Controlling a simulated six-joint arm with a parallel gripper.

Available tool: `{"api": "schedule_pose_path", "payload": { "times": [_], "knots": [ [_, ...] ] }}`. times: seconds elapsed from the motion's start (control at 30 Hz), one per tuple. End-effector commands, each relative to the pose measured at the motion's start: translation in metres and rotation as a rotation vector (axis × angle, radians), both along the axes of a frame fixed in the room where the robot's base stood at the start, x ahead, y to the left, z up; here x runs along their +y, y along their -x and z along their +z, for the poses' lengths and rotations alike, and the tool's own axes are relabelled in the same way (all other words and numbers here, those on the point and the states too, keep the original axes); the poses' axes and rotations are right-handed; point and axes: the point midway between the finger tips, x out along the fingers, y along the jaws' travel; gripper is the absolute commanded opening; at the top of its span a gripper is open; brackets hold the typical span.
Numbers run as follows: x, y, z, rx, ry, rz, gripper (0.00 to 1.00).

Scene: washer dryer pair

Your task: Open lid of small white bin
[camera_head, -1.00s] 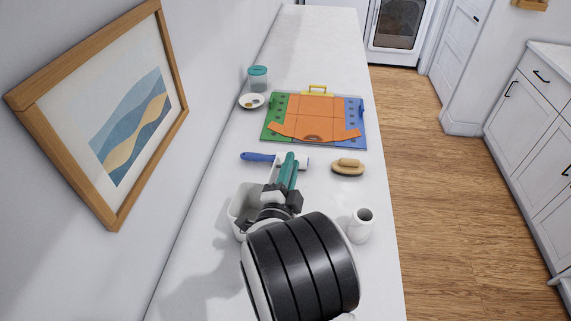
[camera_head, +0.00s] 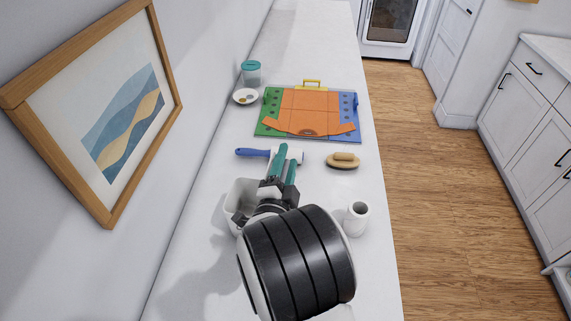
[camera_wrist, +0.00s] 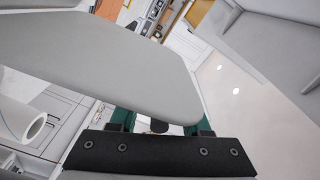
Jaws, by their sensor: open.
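The small white bin (camera_head: 240,196) stands on the counter near the wall, and its hollow inside shows from above. My gripper (camera_head: 289,156) is just right of the bin, in front of part of it, with its two teal fingers apart and nothing seen between them. In the wrist view a broad pale grey panel (camera_wrist: 110,60) fills the upper left, close to the camera, beyond my open gripper (camera_wrist: 160,122). It may be the bin's lid, but I cannot tell. The lid is not clearly seen in the head view.
A blue-handled lint roller (camera_head: 253,152) lies beyond the bin. A wooden brush (camera_head: 343,161) and a white mug (camera_head: 357,217) are to the right. An orange, green and blue board (camera_head: 310,110), a small dish (camera_head: 246,96) and a teal-lidded jar (camera_head: 251,72) lie farther back.

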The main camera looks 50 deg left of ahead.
Motion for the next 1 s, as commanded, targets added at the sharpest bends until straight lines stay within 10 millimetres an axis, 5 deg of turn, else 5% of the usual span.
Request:
{"api": "schedule_pose_path", "payload": {
  "times": [0.17,0.63,1.0],
  "knots": [
    [-0.013,0.017,0.0,0.0,0.002,0.003,0.47],
    [-0.089,0.108,0.0,0.0,0.002,0.005,0.47],
    [-0.101,0.121,0.0,0.0,0.0,0.0,0.47]
  ]
}}
